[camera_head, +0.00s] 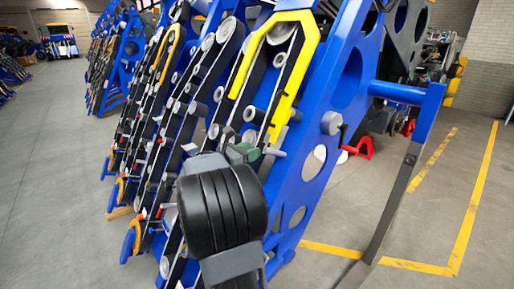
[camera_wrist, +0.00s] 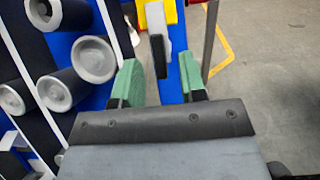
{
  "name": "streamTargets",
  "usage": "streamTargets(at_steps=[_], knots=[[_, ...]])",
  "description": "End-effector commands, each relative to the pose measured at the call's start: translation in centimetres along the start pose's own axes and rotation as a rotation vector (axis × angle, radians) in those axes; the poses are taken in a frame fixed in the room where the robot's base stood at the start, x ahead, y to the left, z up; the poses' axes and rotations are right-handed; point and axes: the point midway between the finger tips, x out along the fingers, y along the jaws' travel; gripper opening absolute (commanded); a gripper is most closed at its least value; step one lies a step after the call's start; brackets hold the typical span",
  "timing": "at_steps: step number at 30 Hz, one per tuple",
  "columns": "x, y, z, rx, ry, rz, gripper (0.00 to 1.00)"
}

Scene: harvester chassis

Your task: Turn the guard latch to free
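The yellow guard (camera_head: 300,62) runs along the upper belts on the blue machine side. In the wrist view, a light grey piece with a black end (camera_wrist: 159,54) hangs below a yellow part (camera_wrist: 157,14); I take it for the guard latch, but cannot be sure. My gripper (camera_wrist: 160,76) has its two green fingers apart, with that piece beyond and between the tips, not visibly touched. In the head view my gripper (camera_head: 252,152) is by the guard's lower end, partly hidden behind my black wrist. The latch is not clear there.
Grey rollers (camera_wrist: 95,60) stand close left of my gripper. The blue side plate (camera_head: 325,115) bears a round grey knob (camera_head: 331,123). A blue bar with a dark post (camera_head: 396,190) juts out right. Floor with yellow lines (camera_head: 470,215) is open beyond.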

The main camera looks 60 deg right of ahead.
Motion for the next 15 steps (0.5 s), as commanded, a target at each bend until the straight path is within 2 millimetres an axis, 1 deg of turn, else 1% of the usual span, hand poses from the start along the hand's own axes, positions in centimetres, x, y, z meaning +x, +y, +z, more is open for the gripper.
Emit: streamTargets(at_steps=[1, 6, 10, 15], knots=[[0.8, -0.1, 0.1, 0.000, 0.001, -0.003, 0.38], [2.2, 0.0, 0.0, 0.001, 0.000, -0.001, 0.38], [2.8, 0.0, 0.0, 0.001, 0.001, 0.000, 0.38], [2.9, 0.0, 0.0, 0.001, 0.001, 0.001, 0.38]])
